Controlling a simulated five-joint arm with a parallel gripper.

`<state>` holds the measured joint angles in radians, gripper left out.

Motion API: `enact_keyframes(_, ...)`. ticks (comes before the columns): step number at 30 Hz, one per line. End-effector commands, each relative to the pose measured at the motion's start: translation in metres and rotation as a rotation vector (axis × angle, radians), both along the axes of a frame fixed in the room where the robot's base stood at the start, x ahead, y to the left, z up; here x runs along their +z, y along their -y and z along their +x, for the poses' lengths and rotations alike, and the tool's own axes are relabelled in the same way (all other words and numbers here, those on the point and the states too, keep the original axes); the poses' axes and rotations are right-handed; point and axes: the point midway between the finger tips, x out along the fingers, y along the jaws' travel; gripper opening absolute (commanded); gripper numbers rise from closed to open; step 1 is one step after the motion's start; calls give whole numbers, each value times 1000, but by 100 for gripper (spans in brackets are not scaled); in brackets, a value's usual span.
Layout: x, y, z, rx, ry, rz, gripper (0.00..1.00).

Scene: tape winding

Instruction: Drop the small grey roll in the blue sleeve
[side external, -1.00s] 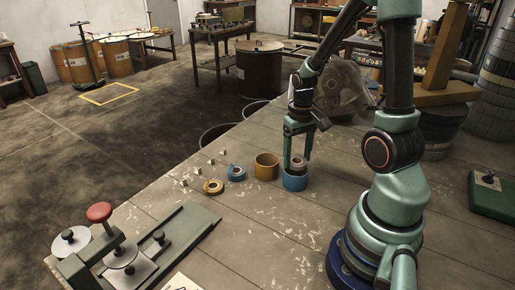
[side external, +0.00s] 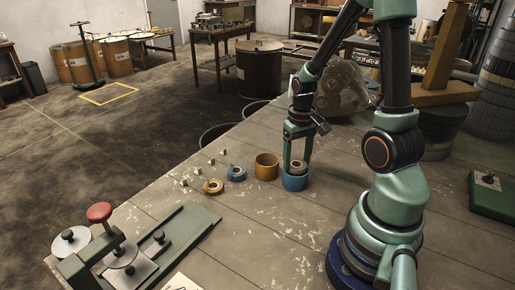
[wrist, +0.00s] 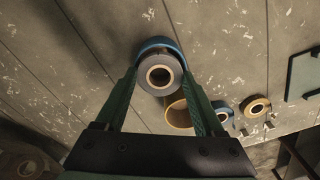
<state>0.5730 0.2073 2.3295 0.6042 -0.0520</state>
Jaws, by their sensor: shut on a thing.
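The small grey roll (side external: 297,166) is between the fingers of my gripper (side external: 298,162), at the mouth of the blue sleeve (side external: 295,184). In the wrist view, the grey roll (wrist: 160,74) shows its pale core, with a green finger on each side. The blue sleeve (wrist: 157,42) shows there only as a rim behind the roll. My gripper is shut on the roll. The sleeve stands upright on the bench. How deep the roll's lower edge reaches is hidden.
A yellow-brown sleeve (side external: 266,167) stands close to the left of the blue one. A blue roll (side external: 236,173) and a tan roll (side external: 213,187) lie further left, near several small pale blocks. A green winding jig (side external: 135,250) is at the front left.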

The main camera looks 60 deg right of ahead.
Motion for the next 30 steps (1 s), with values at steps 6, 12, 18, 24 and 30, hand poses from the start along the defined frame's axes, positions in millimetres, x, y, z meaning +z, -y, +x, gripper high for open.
enact_keyframes(6,0,0,0,0,0,0,17)
enact_keyframes(12,0,0,0,0,0,0,100)
enact_keyframes(18,0,0,0,0,0,0,100)
enact_keyframes(24,0,0,0,0,0,0,100)
enact_keyframes(30,0,0,0,0,0,0,100)
